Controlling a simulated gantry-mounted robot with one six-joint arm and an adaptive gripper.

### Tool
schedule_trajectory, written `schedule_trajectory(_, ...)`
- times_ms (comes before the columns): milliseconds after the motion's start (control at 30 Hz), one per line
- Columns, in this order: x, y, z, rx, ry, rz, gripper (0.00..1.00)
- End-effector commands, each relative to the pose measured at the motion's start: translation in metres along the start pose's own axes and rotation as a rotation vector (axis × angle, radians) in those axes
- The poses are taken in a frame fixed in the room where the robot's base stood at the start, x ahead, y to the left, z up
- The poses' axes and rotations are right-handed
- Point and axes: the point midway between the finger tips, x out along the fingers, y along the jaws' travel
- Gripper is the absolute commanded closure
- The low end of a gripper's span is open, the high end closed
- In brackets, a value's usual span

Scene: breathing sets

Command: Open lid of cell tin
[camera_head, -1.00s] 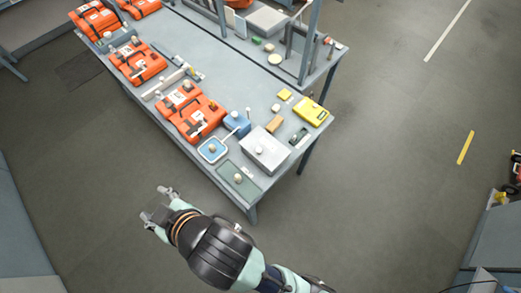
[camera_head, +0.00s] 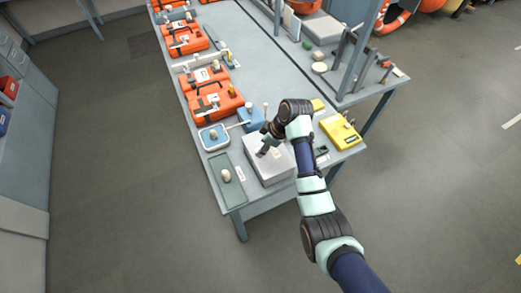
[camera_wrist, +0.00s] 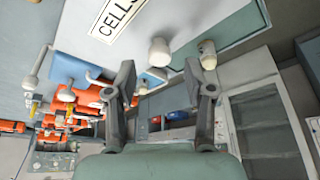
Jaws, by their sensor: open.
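The cell tin (camera_head: 278,172) is a pale grey box with a flat lid, standing near the front corner of the bench. Its "CELLS" label (camera_wrist: 117,17) shows in the wrist view. A whitish knob (camera_wrist: 160,50) stands up from its lid. My gripper (camera_head: 263,150) is above the lid in the head view, hiding the knob there. In the wrist view my gripper (camera_wrist: 160,72) is open, with the knob ahead, between the lines of its two fingers. I see no contact, and nothing is held. The lid looks closed.
Left of the tin lie a green mat with a pale knob (camera_head: 226,174) and a blue tray (camera_head: 205,144). A blue box (camera_head: 252,117) stands behind. A yellow case (camera_head: 341,133) lies to the right, and orange cases (camera_head: 211,100) fill the left side.

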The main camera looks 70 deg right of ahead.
Motion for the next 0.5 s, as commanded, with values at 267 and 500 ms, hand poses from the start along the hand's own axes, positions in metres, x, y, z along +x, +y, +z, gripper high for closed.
schedule_trajectory(267,0.027,0.0,0.0,0.0,0.0,0.0,0.47)
schedule_trajectory(500,0.027,0.0,0.0,0.0,0.0,0.001,0.54)
